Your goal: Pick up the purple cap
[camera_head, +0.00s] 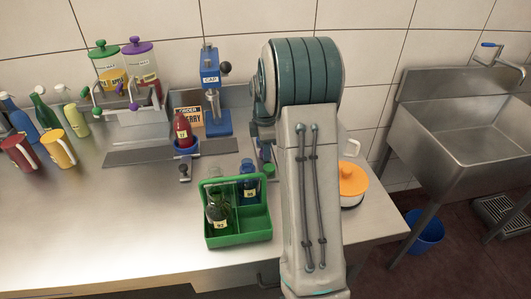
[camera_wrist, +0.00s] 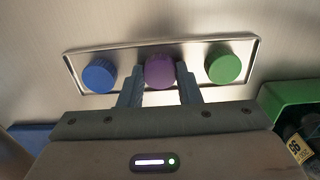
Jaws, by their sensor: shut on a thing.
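The purple cap (camera_wrist: 159,72) sits in the middle of a shallow metal tray (camera_wrist: 72,60) in the wrist view. My gripper (camera_wrist: 160,84) has one finger on each side of it and is shut on it. The cap appears to be at the tray still; whether it is lifted clear I cannot tell. A blue cap (camera_wrist: 99,75) is to its left and a green cap (camera_wrist: 223,66) to its right, both on the tray. In the head view my arm hides the purple cap and most of the gripper; a green cap (camera_head: 269,170) shows beside the arm.
A green carrier (camera_head: 237,239) with bottles stands left of my arm and shows at right in the wrist view (camera_wrist: 283,96). A blue cap press (camera_head: 210,75) stands behind. A red bottle (camera_head: 183,131) stands left of it. An orange-lidded pot (camera_head: 353,180) is right of my arm.

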